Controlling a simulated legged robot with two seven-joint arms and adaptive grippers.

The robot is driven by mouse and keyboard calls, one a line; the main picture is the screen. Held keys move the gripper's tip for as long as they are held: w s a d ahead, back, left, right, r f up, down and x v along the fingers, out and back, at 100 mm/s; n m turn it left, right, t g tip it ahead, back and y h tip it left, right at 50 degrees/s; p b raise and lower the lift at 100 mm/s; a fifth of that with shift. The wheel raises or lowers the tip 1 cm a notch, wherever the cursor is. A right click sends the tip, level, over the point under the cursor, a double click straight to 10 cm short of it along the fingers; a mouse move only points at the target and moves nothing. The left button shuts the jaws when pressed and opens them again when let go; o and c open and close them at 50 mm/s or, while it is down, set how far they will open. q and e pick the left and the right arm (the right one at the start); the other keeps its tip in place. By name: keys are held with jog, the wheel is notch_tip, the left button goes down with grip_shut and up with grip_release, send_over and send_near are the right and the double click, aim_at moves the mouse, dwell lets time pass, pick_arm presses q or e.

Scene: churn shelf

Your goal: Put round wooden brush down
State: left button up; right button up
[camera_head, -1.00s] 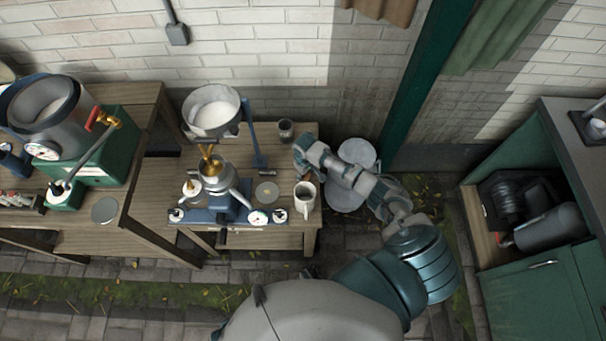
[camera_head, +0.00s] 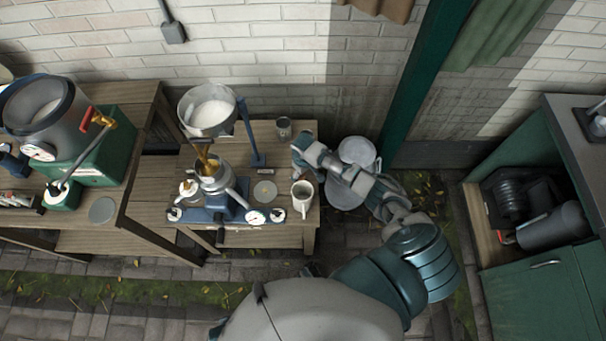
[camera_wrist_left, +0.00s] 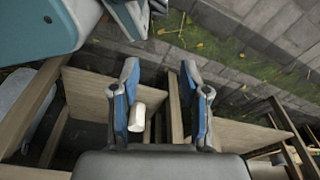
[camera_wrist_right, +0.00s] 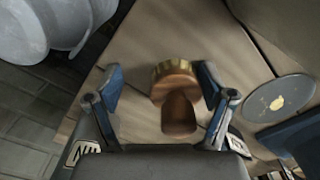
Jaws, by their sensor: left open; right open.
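The round wooden brush (camera_wrist_right: 176,88) shows in the right wrist view, brown with a round ribbed head and a short rounded handle. It is between the fingers of my right gripper (camera_wrist_right: 161,70), which is open with a gap on both sides of the brush. The wooden table top shows behind it; whether the brush touches it I cannot tell. In the head view my right gripper (camera_head: 299,150) is over the right edge of the small table (camera_head: 290,240), and the brush cannot be made out there. My left gripper (camera_wrist_left: 160,64) is open and empty in the left wrist view.
A mug (camera_head: 302,199), a dark cup (camera_head: 284,129), a flat disc (camera_head: 264,191) and a blue-based separator (camera_head: 213,184) with a bowl (camera_head: 207,112) crowd the small table. Metal churns (camera_head: 352,188) stand right of it. A green cabinet (camera_head: 540,285) is far right.

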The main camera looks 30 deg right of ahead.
jog(key=shift+f, duration=0.1)
jog(key=shift+a+r, duration=0.2)
jog(key=shift+a, duration=0.45)
jog(key=shift+a+r, duration=0.15)
jog(key=shift+a, duration=0.15)
jog(key=shift+d, duration=0.4)
jog(key=shift+d+r+b, duration=0.2)
jog(key=shift+d+b, duration=0.15)
jog(key=shift+b, duration=0.1)
jog(key=r+p, duration=0.1)
jog(key=r, duration=0.2)
jog(key=a+r+p, duration=0.1)
jog(key=r, duration=0.3)
jog(key=r+p, duration=0.1)
jog(key=r, duration=0.2)
jog(key=shift+w+a+r, duration=0.1)
jog(key=shift+a+r, duration=0.15)
jog(key=shift+a, duration=0.05)
pick_arm(q)
jog(key=s+a+f+p, duration=0.1)
jog(key=s+a+f, duration=0.2)
jog(key=s+f, duration=0.2)
jog(key=shift+s, duration=0.75)
pick_arm(e)
notch_tip(320, 180, up, 7)
